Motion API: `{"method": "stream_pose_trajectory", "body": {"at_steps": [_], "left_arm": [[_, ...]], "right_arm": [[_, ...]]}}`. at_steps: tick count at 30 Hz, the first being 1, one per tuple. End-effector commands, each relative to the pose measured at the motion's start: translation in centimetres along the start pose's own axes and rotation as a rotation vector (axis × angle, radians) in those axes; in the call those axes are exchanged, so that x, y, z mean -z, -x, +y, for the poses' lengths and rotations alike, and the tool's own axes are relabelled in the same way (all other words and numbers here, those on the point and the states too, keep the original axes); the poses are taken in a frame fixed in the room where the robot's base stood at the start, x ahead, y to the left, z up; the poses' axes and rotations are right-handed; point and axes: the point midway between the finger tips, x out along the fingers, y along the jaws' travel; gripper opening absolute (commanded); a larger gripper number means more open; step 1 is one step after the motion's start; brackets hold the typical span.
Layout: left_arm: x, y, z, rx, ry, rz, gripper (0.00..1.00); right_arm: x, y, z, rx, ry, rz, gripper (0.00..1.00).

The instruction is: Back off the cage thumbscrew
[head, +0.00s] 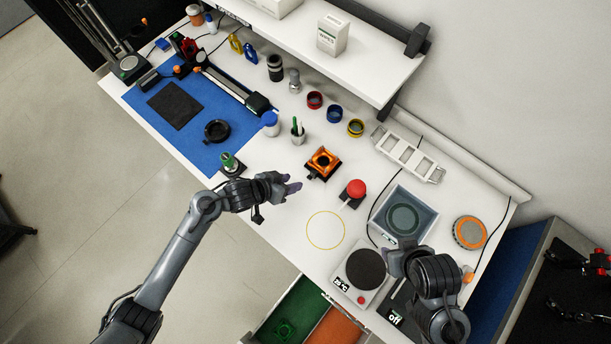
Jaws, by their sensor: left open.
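An orange-and-black square block (322,163), which may be the cage, sits on the white bench near the middle. A thumbscrew cannot be made out on it at this size. My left gripper (292,185) is open and empty, below and left of the block and apart from it. My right gripper (392,264) is at the lower right, by the hotplate and the grey tray; its jaw state is unclear.
A red-knobbed device (355,188) stands right of the block. A grey tray (430,215) and a hotplate (348,283) lie farther right. A green-topped post (229,163) stands behind my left wrist. The yellow-ringed area (325,230) is clear. An open drawer (300,318) juts out in front.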

Motion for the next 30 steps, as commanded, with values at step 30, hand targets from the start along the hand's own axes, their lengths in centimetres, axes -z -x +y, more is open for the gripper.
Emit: {"method": "stream_pose_trajectory", "body": {"at_steps": [30], "left_arm": [[0.0, -7.2, 0.0, 0.0, -0.001, 0.001, 0.28]], "right_arm": [[0.1, -0.6, 0.4, -0.011, 0.007, 0.006, 0.43]]}}
